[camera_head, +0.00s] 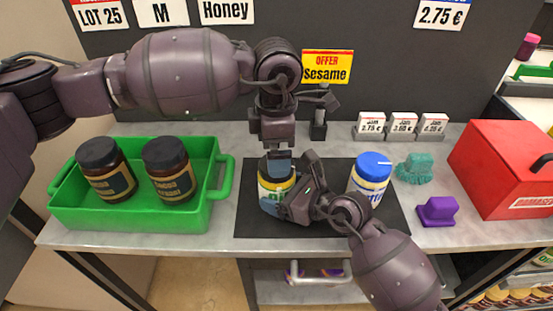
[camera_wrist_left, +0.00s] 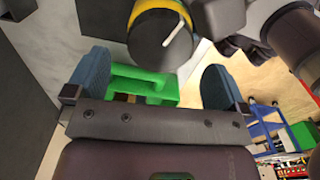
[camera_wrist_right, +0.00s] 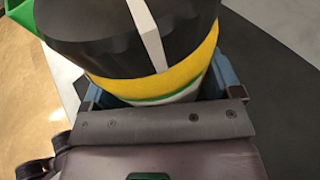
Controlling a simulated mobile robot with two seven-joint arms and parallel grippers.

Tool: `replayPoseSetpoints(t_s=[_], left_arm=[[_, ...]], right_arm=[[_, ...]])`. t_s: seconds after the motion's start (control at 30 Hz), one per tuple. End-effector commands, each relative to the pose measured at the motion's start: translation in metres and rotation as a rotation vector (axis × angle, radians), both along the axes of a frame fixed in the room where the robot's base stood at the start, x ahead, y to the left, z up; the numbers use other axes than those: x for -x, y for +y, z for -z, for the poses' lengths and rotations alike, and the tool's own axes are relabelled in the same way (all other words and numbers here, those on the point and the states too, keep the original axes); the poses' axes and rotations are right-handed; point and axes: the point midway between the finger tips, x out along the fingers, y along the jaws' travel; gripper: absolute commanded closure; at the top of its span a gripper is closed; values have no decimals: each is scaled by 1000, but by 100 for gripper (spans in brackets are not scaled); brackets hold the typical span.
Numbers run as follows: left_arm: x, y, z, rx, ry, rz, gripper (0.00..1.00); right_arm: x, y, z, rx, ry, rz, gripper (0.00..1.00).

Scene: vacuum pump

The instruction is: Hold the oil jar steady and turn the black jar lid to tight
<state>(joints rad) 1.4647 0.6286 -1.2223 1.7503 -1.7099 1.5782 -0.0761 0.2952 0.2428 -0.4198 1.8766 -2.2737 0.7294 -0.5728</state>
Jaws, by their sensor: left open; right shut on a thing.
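The oil jar (camera_head: 266,194) stands on the dark mat, with a yellow and green label. Its black jar lid (camera_wrist_left: 150,47) carries a white line, which also shows in the right wrist view (camera_wrist_right: 135,30). My right gripper (camera_head: 285,204) is shut on the jar's body below the lid, with a blue finger on each side. My left gripper (camera_head: 279,164) points down just above the lid. Its blue fingers are apart in the left wrist view (camera_wrist_left: 155,75), with the lid near their tips and not gripped. The left gripper partly hides the lid in the head view.
A green crate (camera_head: 130,217) with two dark-lidded jars stands at the left. A blue-lidded jar (camera_head: 371,176) stands on the mat (camera_head: 320,222) right of my right gripper. Teal and purple objects and a red box (camera_head: 500,165) are farther right. Price signs stand behind.

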Motion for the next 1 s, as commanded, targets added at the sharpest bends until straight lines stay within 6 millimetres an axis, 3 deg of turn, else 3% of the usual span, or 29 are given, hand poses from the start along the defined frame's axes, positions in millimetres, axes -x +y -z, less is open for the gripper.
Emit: replayPoseSetpoints(t_s=[0.23,0.63,0.67,0.93,1.0], left_arm=[[0,0,29,1,0,-1,0],[0,0,36,2,-1,0,0],[0,0,36,2,-1,0,2],[0,0,36,1,-1,0,43],[0,0,36,1,-1,0,46]], right_arm=[[0,0,0,0,0,0,29],[0,0,0,0,0,0,29],[0,0,0,0,0,0,29],[0,0,0,0,0,0,29],[0,0,0,0,0,0,29]])
